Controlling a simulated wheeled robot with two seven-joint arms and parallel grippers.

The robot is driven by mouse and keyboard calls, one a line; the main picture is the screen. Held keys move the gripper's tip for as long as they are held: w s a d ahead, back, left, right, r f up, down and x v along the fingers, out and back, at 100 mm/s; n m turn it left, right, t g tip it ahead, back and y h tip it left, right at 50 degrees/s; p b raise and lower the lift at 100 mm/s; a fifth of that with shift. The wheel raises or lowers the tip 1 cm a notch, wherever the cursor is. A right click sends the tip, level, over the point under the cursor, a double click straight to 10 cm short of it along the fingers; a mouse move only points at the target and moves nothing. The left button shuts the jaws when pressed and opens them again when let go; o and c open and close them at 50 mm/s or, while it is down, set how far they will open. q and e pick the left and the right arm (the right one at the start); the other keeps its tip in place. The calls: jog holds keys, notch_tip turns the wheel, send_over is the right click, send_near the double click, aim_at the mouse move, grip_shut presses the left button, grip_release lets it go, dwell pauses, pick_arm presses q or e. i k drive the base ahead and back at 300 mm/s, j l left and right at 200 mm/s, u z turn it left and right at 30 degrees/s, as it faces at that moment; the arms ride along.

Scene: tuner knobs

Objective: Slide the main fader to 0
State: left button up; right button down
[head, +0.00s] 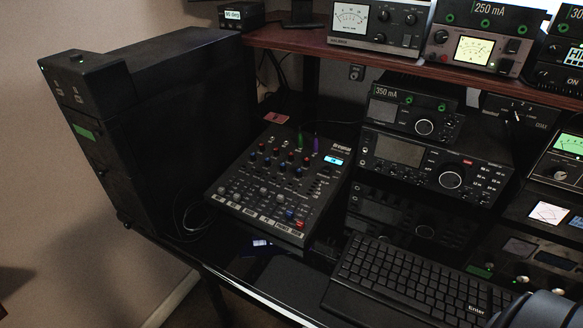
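A black mixer (275,185) sits on the desk left of centre in the head view, tilted in the picture. It has rows of small red, blue and grey knobs (280,157) and a small lit blue-white display (333,161) at its upper right. Fader caps and pale labels line its near edge; a red cap or button (299,223) shows near its lower right corner. The labels are too small to read surely, so I cannot tell which cap is the main fader or its setting.
A tall black computer case (165,120) stands left of the mixer. Radio sets (437,165) stand to its right, with a keyboard (410,280) in front of them. A red-brown shelf (400,62) carries meters above. A dark rounded object (540,312) fills the bottom right corner.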

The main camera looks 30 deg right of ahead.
aim_at(300, 224)
jog(key=z, duration=1.1)
